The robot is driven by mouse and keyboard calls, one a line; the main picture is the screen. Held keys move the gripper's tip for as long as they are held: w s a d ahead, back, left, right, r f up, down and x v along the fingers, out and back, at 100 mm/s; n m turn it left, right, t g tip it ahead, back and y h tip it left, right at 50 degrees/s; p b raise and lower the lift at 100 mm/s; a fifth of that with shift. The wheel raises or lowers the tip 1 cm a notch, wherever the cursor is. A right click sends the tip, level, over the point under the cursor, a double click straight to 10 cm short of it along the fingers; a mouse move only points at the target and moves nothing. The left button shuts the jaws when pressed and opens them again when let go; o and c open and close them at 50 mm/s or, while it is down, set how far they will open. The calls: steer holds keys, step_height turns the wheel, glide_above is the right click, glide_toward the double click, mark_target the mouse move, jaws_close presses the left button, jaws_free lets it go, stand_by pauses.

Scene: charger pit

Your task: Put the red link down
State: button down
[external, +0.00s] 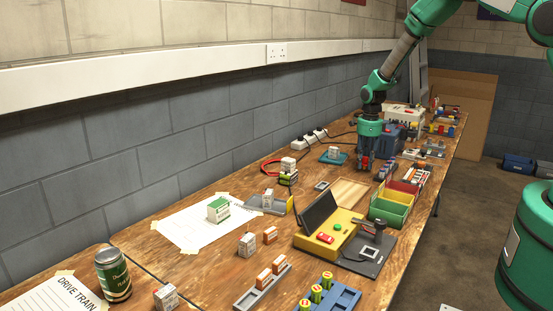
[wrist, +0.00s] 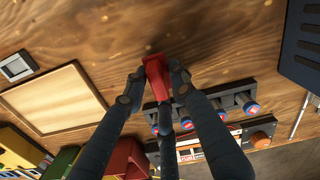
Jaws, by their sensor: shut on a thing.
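In the external view my gripper (external: 366,163) points down over the bench, beyond the pale wooden tray. The link is too small there to make out clearly.
The pale wooden tray (wrist: 57,97) lies left of my gripper in the wrist view. A dark rack with blue-tipped cylinders (wrist: 242,101) is close on the right, and a dark ribbed box (wrist: 302,45) lies beyond. Bare wood (wrist: 150,25) is free at the top.

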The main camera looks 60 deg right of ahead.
mark_target(366, 157)
steer(key=shift+f, duration=0.55)
steer(key=shift+f, duration=0.2)
steer(key=c, duration=1.4)
jaws_free()
steer(key=shift+c, duration=0.2)
steer(key=shift+r, duration=0.2)
step_height(366, 157, up, 12)
steer(key=shift+s+p, duration=0.1)
steer(key=shift+p, duration=0.95)
